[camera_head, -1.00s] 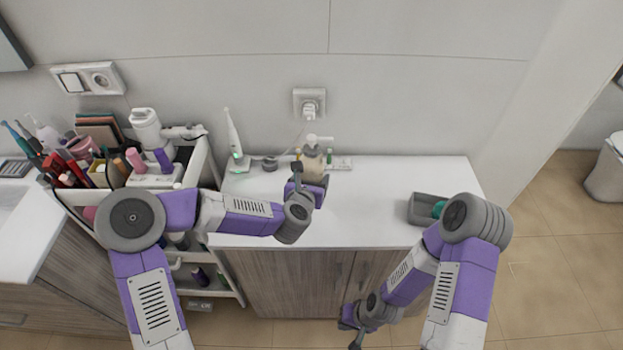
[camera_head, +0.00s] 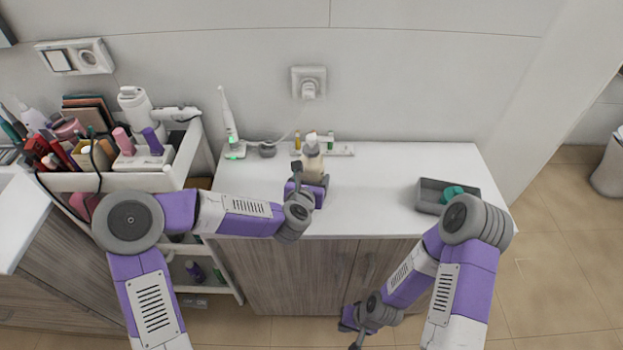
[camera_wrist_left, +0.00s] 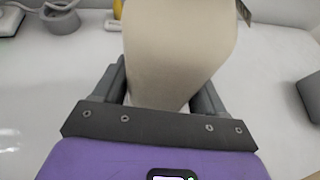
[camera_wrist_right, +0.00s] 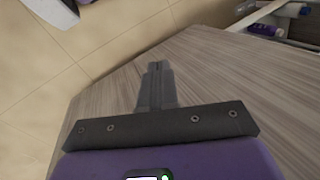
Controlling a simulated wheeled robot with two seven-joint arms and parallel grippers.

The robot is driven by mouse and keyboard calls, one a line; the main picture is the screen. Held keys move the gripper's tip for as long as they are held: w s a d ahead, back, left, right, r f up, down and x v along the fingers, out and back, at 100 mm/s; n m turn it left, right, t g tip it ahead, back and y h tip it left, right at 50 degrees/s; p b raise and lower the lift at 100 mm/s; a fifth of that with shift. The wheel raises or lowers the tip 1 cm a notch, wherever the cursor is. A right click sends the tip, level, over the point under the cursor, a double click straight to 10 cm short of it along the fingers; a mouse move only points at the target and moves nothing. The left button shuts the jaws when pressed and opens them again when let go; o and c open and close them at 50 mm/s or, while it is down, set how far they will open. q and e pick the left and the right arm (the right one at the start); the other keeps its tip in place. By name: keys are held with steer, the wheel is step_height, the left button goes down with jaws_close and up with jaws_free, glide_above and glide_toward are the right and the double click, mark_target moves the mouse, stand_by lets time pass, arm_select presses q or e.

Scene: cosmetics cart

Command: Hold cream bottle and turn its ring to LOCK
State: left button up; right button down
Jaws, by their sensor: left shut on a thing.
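The cream bottle (camera_head: 313,166) is beige with a white pump top (camera_head: 311,140) and stands upright over the white counter. My left gripper (camera_head: 307,188) is shut on its lower body. In the left wrist view the beige body (camera_wrist_left: 178,50) fills the space between the two fingers (camera_wrist_left: 160,95). I cannot tell whether its base touches the counter. The ring and its marks are too small to read. My right gripper (camera_head: 352,325) hangs low in front of the cabinet, away from the bottle. In the right wrist view its fingers (camera_wrist_right: 157,85) are together and empty.
A grey tray (camera_head: 428,205) with a teal item (camera_head: 452,193) sits at the counter's right. A crowded cart (camera_head: 170,183) is at the left. The counter (camera_head: 380,190) is clear between bottle and tray.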

steer(key=shift+f+b, duration=0.3)
stand_by(0.4)
steer(key=c, duration=1.8)
jaws_free()
steer(key=shift+c, duration=0.2)
